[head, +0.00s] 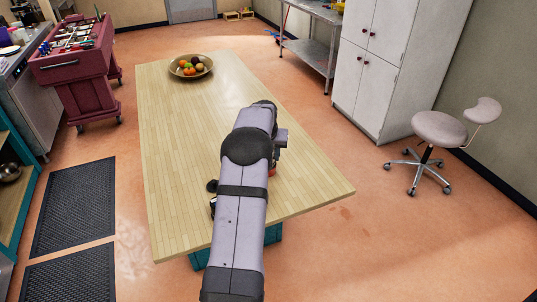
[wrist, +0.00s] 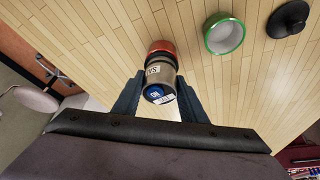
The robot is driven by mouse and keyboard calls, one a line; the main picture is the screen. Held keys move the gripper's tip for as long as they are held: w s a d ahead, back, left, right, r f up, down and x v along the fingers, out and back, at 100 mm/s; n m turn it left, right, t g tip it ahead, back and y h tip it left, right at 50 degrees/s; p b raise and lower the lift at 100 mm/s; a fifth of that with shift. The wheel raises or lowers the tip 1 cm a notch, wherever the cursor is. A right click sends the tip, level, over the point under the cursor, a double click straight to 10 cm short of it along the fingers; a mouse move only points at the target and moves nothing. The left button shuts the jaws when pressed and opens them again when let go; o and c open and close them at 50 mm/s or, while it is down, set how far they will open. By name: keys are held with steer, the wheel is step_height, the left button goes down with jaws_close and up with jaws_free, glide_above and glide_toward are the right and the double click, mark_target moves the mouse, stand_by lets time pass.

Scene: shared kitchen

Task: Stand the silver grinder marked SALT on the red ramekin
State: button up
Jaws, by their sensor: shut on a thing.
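My gripper (wrist: 160,80) is shut on a silver grinder (wrist: 161,84) in the wrist view, one finger on each side of it. The grinder has a blue round end facing the camera and pale labels. I cannot tell whether the two touch. In the head view my arm hides the gripper and grinder; only a small red patch (head: 272,171) shows beside the arm.
A green-rimmed white bowl (wrist: 224,35) and a black knobbed object (wrist: 288,18) stand to the right of the ramekin in the wrist view. A fruit bowl (head: 190,67) sits at the far end of the wooden table (head: 170,130). Much of the table is clear.

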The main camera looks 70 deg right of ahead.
steer(key=shift+f, duration=0.4)
steer(key=o, duration=1)
steer(key=shift+r, duration=0.1)
steer(key=p+v, duration=0.4)
steer(key=v, duration=0.7)
steer(key=shift+a, duration=0.1)
stand_by(0.4)
